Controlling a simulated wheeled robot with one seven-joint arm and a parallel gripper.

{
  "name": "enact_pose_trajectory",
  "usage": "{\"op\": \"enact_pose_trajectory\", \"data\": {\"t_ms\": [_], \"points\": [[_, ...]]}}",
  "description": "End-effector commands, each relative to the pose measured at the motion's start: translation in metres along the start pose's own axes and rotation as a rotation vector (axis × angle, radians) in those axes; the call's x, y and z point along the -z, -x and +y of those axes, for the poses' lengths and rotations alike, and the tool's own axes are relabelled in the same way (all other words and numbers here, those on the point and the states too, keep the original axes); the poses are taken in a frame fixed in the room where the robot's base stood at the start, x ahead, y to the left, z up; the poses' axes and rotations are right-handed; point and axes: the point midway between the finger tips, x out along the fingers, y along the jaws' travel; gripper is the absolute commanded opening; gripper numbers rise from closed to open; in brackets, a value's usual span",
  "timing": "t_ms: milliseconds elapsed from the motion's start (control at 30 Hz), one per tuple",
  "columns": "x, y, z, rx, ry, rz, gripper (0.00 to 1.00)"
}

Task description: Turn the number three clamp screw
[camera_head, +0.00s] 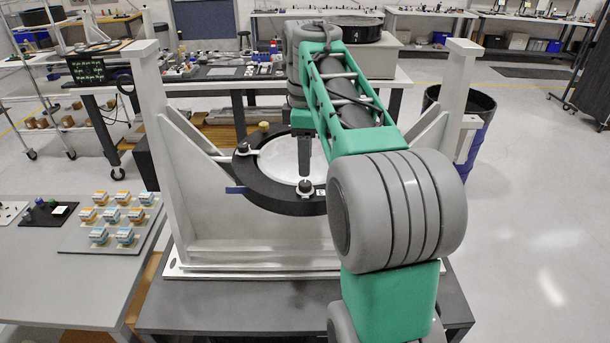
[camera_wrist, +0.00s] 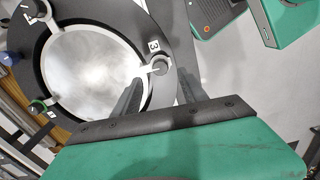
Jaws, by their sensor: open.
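The number three clamp screw (camera_wrist: 160,66) is a grey round knob on the black ring of the mirror fixture, beside a white label marked 3 (camera_wrist: 154,46). In the head view the knob below my gripper (camera_head: 305,185) sits at the ring's front edge. My gripper (camera_wrist: 157,88) is open and empty, with its fingers pointing towards the screw and the knob showing between their tips. I cannot tell the exact gap; in the head view the fingers (camera_head: 304,158) are just above the knob. The round mirror (camera_wrist: 85,70) lies inside the ring.
White uprights (camera_head: 160,130) and (camera_head: 455,95) flank the fixture. A side table (camera_head: 60,280) holds small blue-and-orange blocks. A dark bin (camera_head: 470,115) stands at right.

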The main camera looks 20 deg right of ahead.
Motion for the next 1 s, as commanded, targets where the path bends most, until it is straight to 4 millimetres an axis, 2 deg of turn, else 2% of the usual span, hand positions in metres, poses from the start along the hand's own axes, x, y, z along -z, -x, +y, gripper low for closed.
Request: {"op": "enact_pose_trajectory", "data": {"t_ms": [67, 333, 433, 800, 1000], "points": [[0.0, -0.014, -0.001, 0.002, -0.001, 0.0, 0.5], [-0.001, -0.038, 0.0, -0.001, -0.004, 0.002, 0.5], [0.001, -0.058, -0.001, -0.001, -0.003, 0.002, 0.5], [0.001, -0.061, -0.001, -0.001, -0.003, 0.002, 0.5], [0.001, -0.061, -0.001, 0.0, -0.003, 0.002, 0.35]]}}
